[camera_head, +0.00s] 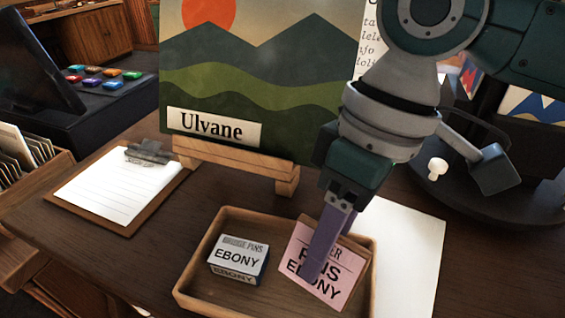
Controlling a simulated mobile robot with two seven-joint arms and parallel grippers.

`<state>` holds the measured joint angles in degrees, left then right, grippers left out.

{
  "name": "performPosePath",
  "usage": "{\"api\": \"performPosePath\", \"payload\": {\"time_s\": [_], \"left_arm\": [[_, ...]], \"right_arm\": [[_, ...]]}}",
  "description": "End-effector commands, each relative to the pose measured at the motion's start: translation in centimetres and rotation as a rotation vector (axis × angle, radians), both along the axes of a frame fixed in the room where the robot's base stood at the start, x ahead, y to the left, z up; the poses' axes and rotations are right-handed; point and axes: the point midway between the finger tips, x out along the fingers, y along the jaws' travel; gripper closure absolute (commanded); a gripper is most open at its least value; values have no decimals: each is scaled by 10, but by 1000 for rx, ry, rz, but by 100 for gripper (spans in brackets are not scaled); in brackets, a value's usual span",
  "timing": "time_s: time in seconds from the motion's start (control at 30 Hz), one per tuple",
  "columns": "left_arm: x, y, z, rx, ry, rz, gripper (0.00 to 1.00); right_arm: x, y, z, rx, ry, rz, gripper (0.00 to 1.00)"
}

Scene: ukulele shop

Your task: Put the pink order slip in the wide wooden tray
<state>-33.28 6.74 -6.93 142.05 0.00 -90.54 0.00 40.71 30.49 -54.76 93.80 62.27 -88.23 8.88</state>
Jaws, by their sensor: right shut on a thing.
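The pink order slip (345,291), printed with PINS EBONY, is gripped by my right gripper (315,268). Its purple fingers are shut on the slip and cover part of the print. The slip is tilted over the right half of the wide wooden tray (212,302). I cannot tell whether it touches the tray floor. A small white box (238,255) labelled EBONY sits in the left part of the tray. My left gripper is not in view.
A clipboard (112,188) lies left of the tray. A painting (258,85) labelled Ulvane stands on a wooden stand behind it. A white sheet (410,250) lies to the right, with a dark round stand (480,195) beyond. A card box (25,160) is at far left.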

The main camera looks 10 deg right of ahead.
Motion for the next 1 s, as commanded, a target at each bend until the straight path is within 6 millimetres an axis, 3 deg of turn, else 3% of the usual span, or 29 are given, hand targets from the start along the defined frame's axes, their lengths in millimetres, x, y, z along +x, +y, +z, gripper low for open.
{"api": "performPosePath", "payload": {"time_s": [0.17,0.5,0.53,0.8,1.0], "left_arm": [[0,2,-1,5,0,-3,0],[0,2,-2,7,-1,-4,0],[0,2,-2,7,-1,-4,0],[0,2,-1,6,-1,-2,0],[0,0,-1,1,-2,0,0]], "right_arm": [[0,0,-21,0,0,1,100],[0,0,-24,0,0,1,100],[0,0,-24,0,0,1,54],[0,0,-23,0,0,1,26],[0,0,-23,-1,-1,1,26]]}}
